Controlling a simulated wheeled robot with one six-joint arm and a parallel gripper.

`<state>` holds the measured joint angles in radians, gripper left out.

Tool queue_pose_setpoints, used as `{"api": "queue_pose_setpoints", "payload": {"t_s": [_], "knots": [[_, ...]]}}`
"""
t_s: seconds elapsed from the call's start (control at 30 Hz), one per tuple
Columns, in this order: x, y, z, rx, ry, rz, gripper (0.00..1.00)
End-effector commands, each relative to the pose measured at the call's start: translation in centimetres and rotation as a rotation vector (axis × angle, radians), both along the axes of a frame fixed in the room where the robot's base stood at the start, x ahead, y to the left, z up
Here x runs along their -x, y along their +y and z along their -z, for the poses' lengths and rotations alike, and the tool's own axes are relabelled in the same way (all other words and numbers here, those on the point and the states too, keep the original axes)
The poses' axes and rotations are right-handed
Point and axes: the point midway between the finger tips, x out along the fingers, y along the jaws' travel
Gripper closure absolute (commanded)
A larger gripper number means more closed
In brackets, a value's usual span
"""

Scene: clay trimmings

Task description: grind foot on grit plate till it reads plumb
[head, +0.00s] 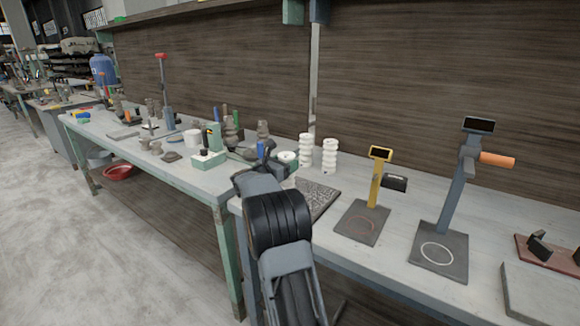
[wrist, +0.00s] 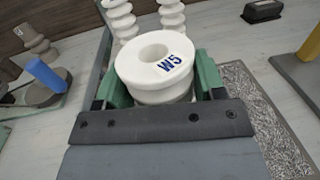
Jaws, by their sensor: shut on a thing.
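My gripper (wrist: 163,88) is shut on a white ribbed piece (wrist: 155,62) with a hole in its top and a blue "W5" mark. Green jaw pads sit on either side of it. In the head view the piece (head: 288,156) shows just beyond my wrist. The speckled grit plate (head: 319,200) lies on the bench, partly behind my arm; it also shows in the wrist view (wrist: 266,112), right of and beneath the jaws. The piece's foot is hidden, so I cannot tell if it touches the plate. A yellow stand (head: 376,188) has a dark display with no legible reading.
Two white ribbed stacks (head: 329,156) stand behind the plate. A blue-grey stand (head: 452,200) with an orange handle is to the right, its base ringed in white. A small black block (head: 396,183) lies behind the yellow stand. Grey pieces crowd the left bench.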

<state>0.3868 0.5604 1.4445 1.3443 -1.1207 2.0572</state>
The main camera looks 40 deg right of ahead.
Motion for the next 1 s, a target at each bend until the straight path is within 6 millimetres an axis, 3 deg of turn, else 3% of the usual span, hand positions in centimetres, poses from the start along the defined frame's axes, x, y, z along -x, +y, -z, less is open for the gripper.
{"api": "queue_pose_setpoints", "payload": {"t_s": [0.7, 1.0], "knots": [[-3.3, 0.8, 0.1, 0.0, -0.002, -0.001, 0.86], [-3.8, 1.0, 0.3, -0.001, -0.001, -0.001, 0.86]]}}
